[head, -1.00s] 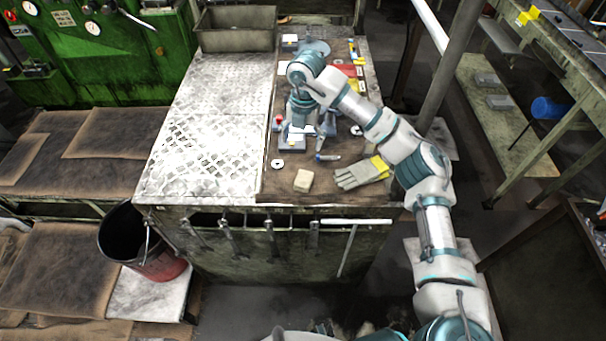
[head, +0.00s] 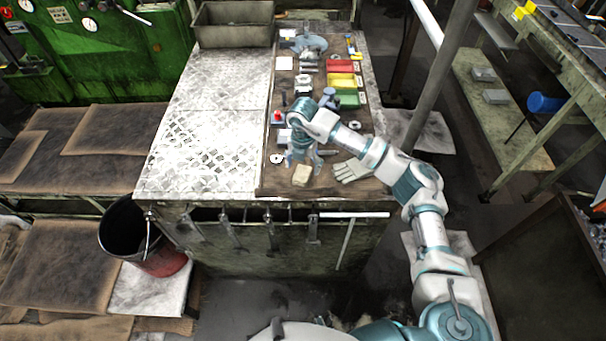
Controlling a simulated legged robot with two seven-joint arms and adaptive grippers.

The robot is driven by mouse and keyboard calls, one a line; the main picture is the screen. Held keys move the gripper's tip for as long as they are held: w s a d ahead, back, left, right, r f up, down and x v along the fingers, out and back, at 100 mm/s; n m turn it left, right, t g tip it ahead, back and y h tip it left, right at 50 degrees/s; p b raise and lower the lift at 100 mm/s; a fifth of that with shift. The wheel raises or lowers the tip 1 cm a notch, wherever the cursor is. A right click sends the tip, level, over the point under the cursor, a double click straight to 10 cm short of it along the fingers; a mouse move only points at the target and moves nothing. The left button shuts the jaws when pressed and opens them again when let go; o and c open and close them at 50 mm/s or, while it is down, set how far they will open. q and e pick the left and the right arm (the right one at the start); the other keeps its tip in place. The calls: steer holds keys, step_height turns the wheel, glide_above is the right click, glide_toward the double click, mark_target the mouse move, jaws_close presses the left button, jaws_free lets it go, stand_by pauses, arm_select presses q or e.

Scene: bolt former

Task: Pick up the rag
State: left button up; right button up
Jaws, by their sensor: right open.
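A small beige folded piece, which looks like the rag (head: 302,176), lies near the front edge of the brown work mat (head: 325,186) on the bench. My right gripper (head: 303,163) points down just behind the rag, with its fingers spread and nothing seen between them. The fingertips are close to the rag's far side. I cannot tell whether they touch it. My left gripper is not in view.
A grey glove (head: 352,169) lies right of the rag and a white washer (head: 277,158) lies left of it. Red (head: 340,66), yellow and green bins stand farther back. The metal plate (head: 205,150) on the left is clear. A bucket (head: 145,240) stands at lower left.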

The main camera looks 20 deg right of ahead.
mark_target(303, 172)
steer(key=f, duration=0.3)
steer(key=shift+a, duration=0.25)
steer(key=shift+d, duration=0.2)
steer(key=c, duration=1.1)
steer(key=shift+r, duration=0.15)
